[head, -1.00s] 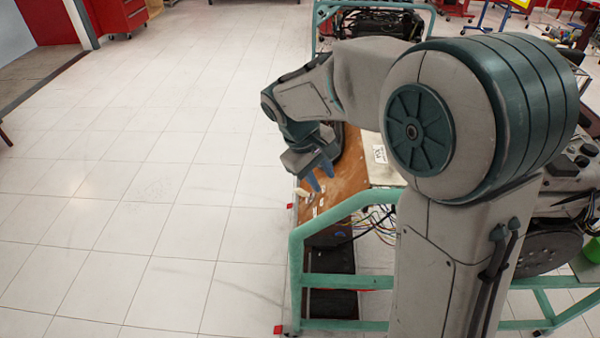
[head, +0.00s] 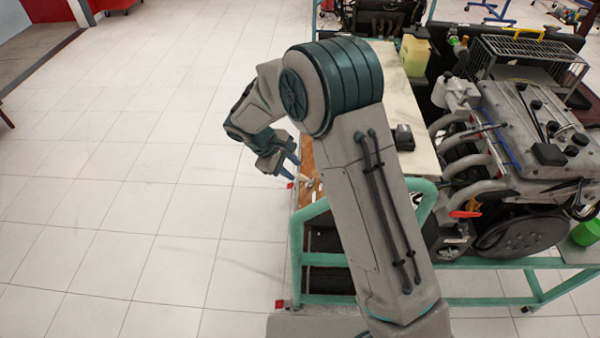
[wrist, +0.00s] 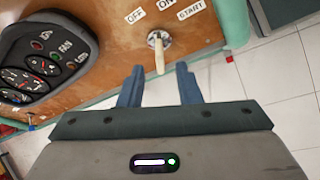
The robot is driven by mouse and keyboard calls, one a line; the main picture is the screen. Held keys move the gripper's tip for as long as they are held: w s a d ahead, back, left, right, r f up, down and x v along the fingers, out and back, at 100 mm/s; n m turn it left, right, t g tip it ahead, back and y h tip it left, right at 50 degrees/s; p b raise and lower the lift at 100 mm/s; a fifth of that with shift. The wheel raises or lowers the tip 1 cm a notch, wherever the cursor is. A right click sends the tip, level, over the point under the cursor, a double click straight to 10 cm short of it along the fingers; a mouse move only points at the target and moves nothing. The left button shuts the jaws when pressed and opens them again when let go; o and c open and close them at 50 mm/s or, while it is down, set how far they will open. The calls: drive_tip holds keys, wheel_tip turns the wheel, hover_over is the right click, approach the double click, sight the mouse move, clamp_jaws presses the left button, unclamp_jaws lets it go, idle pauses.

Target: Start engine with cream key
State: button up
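The cream key (wrist: 159,56) sits in a round metal ignition switch (wrist: 158,40) on the brown wooden panel (wrist: 110,25), seen in the wrist view. Labels OFF, ON and START (wrist: 192,10) stand beyond the switch; the key's handle points toward my gripper. My gripper (wrist: 158,72) is open, its two blue fingers on either side of the line of the key, the handle's end near the gap between the tips. I cannot tell whether the key is between them in depth. In the head view my gripper (head: 286,166) is beside the panel's left edge.
A black gauge cluster (wrist: 42,60) is left of the switch on the panel. The tiled floor on the left is clear.

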sight(298, 174)
drive_tip(key=shift+p+x, duration=0.4)
drive_tip(key=shift+x, duration=2.4)
clamp_jaws()
